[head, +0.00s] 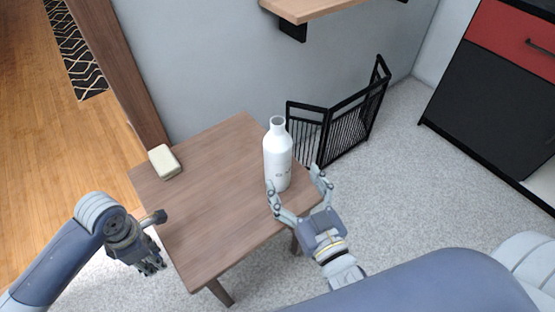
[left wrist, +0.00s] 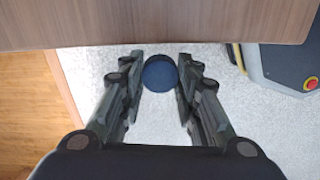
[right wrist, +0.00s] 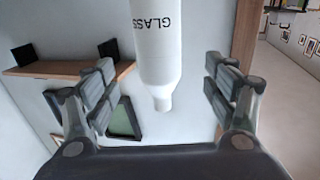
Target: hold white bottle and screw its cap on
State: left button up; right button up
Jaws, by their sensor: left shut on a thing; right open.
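The white bottle (head: 278,158) stands upright on the wooden table (head: 215,210), near its right edge, with its neck uncapped. In the right wrist view the bottle (right wrist: 157,45) appears upside down, with lettering on its side. My right gripper (head: 295,180) is open at the bottle's lower part, one finger to each side; no contact shows. My left gripper (head: 150,262) is off the table's left front edge. In the left wrist view it is shut on a round dark blue cap (left wrist: 160,74). I cannot make out the cap in the head view.
A cream block (head: 165,162) lies at the table's far left corner. A black folding gate (head: 345,122) stands on the carpet behind the table's right side. A wooden shelf (head: 305,8) is on the wall above. The table's middle is clear.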

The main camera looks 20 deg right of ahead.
aim_at(283, 163)
pick_arm(q)
jog(key=shift+f, duration=0.35)
pick_arm(e)
jog(key=shift+w+a, duration=0.2)
jog(key=shift+w, duration=2.05)
pick_arm(q)
jog(key=shift+f+b, duration=0.5)
jog(key=shift+b, duration=0.25)
pick_arm(e)
jog(key=shift+w+a+r, duration=0.15)
jog(key=shift+w, duration=2.45)
jog(key=shift+c, duration=0.3)
jog(key=shift+r, duration=0.1)
jog(key=c, duration=1.5)
jog(key=shift+r, duration=0.1)
